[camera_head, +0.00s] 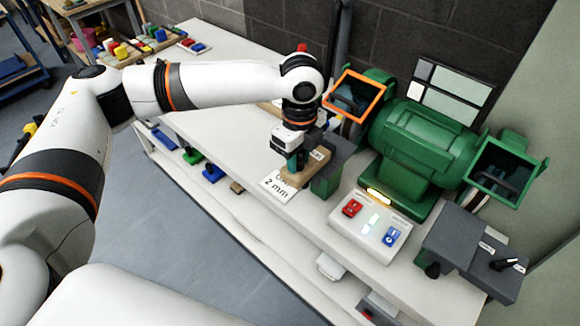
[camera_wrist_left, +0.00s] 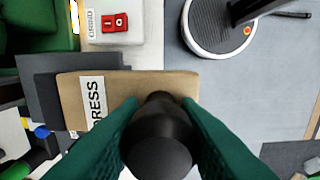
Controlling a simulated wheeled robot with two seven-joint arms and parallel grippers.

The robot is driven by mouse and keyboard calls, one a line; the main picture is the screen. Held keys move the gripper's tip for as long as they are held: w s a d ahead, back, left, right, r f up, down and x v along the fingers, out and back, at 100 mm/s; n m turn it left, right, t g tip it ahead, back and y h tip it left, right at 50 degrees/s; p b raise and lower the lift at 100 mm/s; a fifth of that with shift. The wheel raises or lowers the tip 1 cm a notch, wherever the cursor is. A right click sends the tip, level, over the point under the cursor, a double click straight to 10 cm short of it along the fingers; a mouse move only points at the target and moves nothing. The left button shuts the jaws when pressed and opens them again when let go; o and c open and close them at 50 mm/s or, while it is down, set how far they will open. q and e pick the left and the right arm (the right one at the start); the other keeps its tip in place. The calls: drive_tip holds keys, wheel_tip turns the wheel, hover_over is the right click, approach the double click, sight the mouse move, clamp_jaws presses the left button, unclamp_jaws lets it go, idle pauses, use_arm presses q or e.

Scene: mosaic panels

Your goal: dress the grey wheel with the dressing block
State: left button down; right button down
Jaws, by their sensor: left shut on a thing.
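A green bench grinder (camera_head: 415,145) stands at the back of the white bench. Its left guard has an orange frame (camera_head: 357,95) around a dark opening, and its right guard (camera_head: 508,170) is green. I cannot make out which wheel is grey. My left gripper (camera_head: 295,161) is shut on the black knob (camera_wrist_left: 160,130) of the tan dressing block (camera_wrist_left: 145,85). The block has a white label and also shows below the gripper in the head view (camera_head: 291,179). It is beside the dark tool rest (camera_head: 328,182) in front of the left guard; contact is unclear. My right gripper is not in view.
A switch panel (camera_head: 370,226) with red and blue switches is at the grinder's front. A grey box with a lever (camera_head: 478,250) stands to its right. The bench left of the arm is mostly clear.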

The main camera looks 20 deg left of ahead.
sight(322, 146)
use_arm(q)
drive_tip(key=shift+w+d+f+b, duration=0.15)
drive_tip(key=shift+w+f+b, duration=0.05)
drive_tip(key=shift+w+b, duration=0.2)
drive_tip(key=shift+w+d+f+b, duration=0.15)
drive_tip(key=shift+w+b, duration=0.15)
drive_tip(key=shift+w, duration=0.1)
drive_tip(key=shift+w+d+f+b, duration=0.1)
drive_tip(key=shift+w+d+b, duration=0.1)
drive_tip(key=shift+w+b, duration=0.2)
drive_tip(key=shift+w+d+r+p, duration=0.1)
drive_tip(key=shift+w+r+p, duration=0.2)
drive_tip(key=shift+p, duration=0.45)
drive_tip(key=shift+w+d+f+p, duration=0.15)
drive_tip(key=shift+w+f+p, duration=0.05)
drive_tip(key=shift+w, duration=0.25)
drive_tip(key=shift+w+d+f+p, duration=0.15)
drive_tip(key=shift+w+f+p, duration=0.05)
drive_tip(key=shift+w, duration=0.2)
drive_tip(key=shift+w+f, duration=0.15)
drive_tip(key=shift+w, duration=0.05)
drive_tip(key=shift+f, duration=0.1)
drive_tip(key=shift+w+d+p, duration=0.3)
drive_tip(key=shift+w+p, duration=0.05)
drive_tip(key=shift+w, duration=0.35)
drive_tip(key=shift+w+d+p, duration=0.25)
drive_tip(key=shift+w+p, duration=0.05)
drive_tip(key=shift+w, duration=0.4)
drive_tip(key=shift+p, duration=0.6)
